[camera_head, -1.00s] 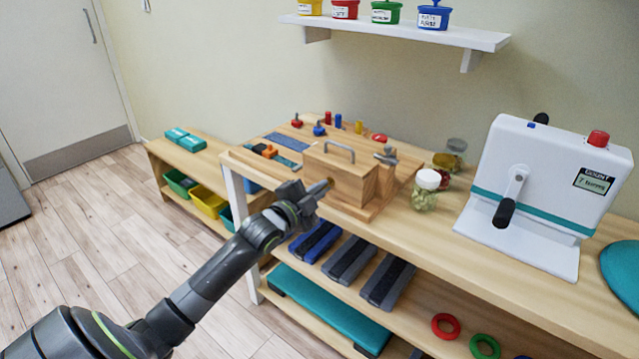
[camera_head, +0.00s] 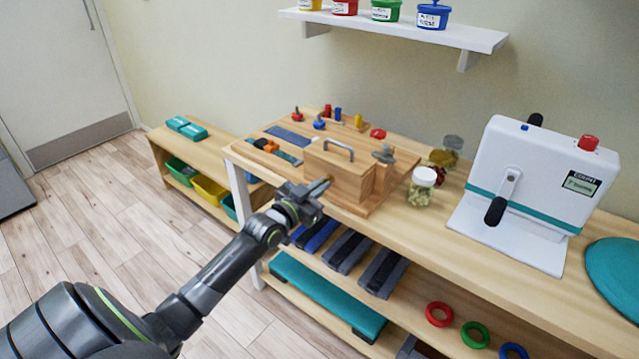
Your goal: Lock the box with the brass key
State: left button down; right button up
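The wooden box (camera_head: 340,179) with a grey metal handle on top stands on a wooden board on the bench. My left gripper (camera_head: 318,196) is right at the box's left front face. A small brass-coloured piece (camera_head: 328,183), which looks like the key or the lock around it, shows between the fingertips and that face. It is too small to tell how far the key is in or how it is turned, or whether the fingers are closed on it. My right gripper is out of view.
A grey metal knob (camera_head: 383,153) stands at the box's right. A lidded jar (camera_head: 422,187) and a white crank machine (camera_head: 540,190) are further right. Coloured pegs stand behind the box. Rings (camera_head: 474,334) and a teal pad (camera_head: 325,297) lie on the shelf below.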

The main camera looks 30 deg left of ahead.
pick_arm(q)
jog(key=shift+n, duration=0.9)
jog(key=c, duration=1.6)
grip_release()
jog(key=shift+p, duration=0.3)
jog(key=s+p, duration=0.2)
jog(key=s, duration=0.3)
jog(key=s+a+p, duration=0.1)
jog(key=s+p, duration=0.1)
jog(key=s, duration=0.4)
jog(key=s+p, duration=0.2)
jog(key=s, duration=0.4)
jog(key=shift+s+a, duration=0.15)
